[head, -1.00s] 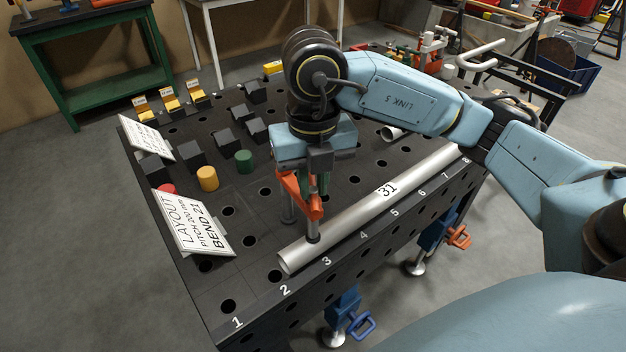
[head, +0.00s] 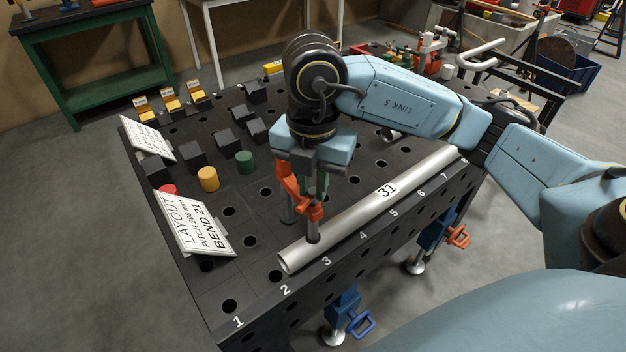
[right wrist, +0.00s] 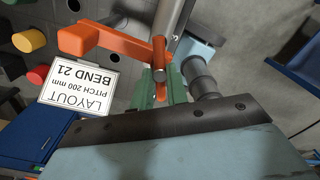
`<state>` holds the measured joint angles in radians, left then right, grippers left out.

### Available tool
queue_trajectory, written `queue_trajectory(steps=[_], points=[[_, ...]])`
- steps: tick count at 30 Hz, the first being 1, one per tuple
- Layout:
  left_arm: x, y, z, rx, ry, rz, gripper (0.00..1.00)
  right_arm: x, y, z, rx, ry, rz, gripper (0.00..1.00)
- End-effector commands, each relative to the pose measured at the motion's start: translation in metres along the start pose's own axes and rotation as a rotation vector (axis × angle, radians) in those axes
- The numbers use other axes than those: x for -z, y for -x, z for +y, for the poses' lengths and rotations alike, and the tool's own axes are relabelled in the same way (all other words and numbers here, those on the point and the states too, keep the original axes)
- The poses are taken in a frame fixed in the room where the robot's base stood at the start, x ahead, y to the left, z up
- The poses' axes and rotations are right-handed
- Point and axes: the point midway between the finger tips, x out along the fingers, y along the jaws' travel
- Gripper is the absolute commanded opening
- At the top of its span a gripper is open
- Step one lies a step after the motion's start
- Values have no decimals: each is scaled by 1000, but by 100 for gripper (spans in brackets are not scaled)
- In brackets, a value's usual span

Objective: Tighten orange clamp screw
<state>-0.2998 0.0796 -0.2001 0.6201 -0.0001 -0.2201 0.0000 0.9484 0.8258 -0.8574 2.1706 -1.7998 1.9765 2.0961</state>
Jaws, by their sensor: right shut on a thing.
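The orange clamp (head: 291,182) stands on the dark perforated table, its arm reaching over the silver pipe marked 31 (head: 360,205). A dark foot (head: 313,236) at the lower end of its screw is at the pipe's near end; I cannot tell how hard it presses. My right gripper (head: 314,178) points down over the clamp, shut on the clamp screw's upper end, mostly hidden by the gripper. In the right wrist view the orange arm (right wrist: 90,38) and the screw's orange bar (right wrist: 160,88) show between green parts at the jaws. My left gripper is out of view.
A white layout sign (head: 196,226) reading BEND 21 and a second sign (head: 147,137) stand at the table's left. Black blocks, a yellow cylinder (head: 208,179) and a green cylinder (head: 244,162) are behind the clamp. The table's front left corner is clear.

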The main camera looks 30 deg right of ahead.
Motion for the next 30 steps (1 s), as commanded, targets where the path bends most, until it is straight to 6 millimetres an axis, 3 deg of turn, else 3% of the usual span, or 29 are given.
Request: queue_trajectory(steps=[21, 22, 24, 27, 30], points=[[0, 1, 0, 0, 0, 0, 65, -1, 2, 1, -5, -32, -3, 0], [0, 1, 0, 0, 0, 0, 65, -1, 2, 1, -5, -32, -3, 17], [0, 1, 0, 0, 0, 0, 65, -1, 2, 1, -4, -32, -3, 26], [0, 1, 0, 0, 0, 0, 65, -1, 1, 0, -3, -31, -2, 38], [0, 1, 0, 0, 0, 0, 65, 0, 1, 0, -2, -31, -1, 38]])
